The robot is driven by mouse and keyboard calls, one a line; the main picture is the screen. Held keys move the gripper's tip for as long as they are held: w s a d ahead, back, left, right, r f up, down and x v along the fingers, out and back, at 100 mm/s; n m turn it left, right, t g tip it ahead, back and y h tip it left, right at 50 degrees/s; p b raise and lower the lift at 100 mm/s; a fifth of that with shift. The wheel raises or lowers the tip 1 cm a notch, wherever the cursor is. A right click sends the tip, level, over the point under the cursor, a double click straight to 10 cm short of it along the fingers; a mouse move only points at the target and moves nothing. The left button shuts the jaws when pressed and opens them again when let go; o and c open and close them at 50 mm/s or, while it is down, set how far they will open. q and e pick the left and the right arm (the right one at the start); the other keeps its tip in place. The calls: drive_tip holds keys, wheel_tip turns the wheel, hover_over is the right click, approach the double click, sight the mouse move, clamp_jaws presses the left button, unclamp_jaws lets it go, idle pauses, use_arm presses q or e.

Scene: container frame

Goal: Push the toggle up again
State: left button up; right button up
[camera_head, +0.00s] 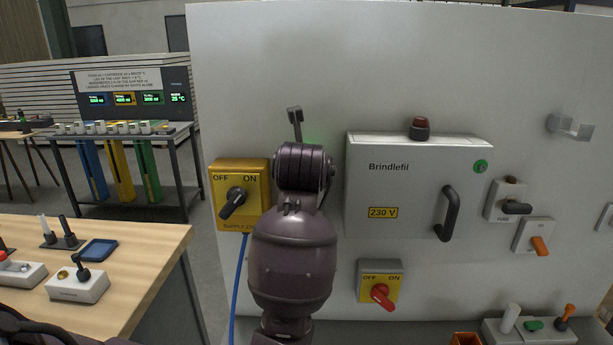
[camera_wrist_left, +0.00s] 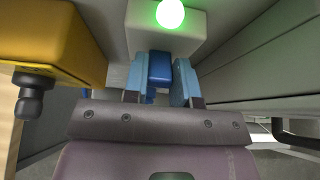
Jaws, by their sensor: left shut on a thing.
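A white switch box (camera_wrist_left: 195,32) with a bright green lamp (camera_wrist_left: 170,13) shows at the top of the left wrist view. A blue toggle (camera_wrist_left: 160,68) sticks out below the lamp. My left gripper (camera_wrist_left: 160,84) has its light-blue fingers on either side of the toggle and is shut on it. Whether the toggle stands up or down I cannot tell. In the head view my left arm hides the toggle and the fingers; only a green glow (camera_head: 311,142) shows behind the wrist. My right gripper is not in view.
A yellow OFF/ON supply switch (camera_head: 257,180) is close on the left, also in the left wrist view (camera_wrist_left: 60,42). The grey Brindlefil cabinet (camera_head: 400,185) with a black handle (camera_head: 448,213) is close on the right. A smaller red-knob switch (camera_head: 393,290) sits below it.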

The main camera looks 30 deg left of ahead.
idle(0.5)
use_arm(q)
drive_tip(key=o, duration=0.9)
drive_tip(key=shift+b+v, duration=0.6)
drive_tip(key=shift+v, duration=3.2)
drive_tip(key=shift+w, duration=0.1)
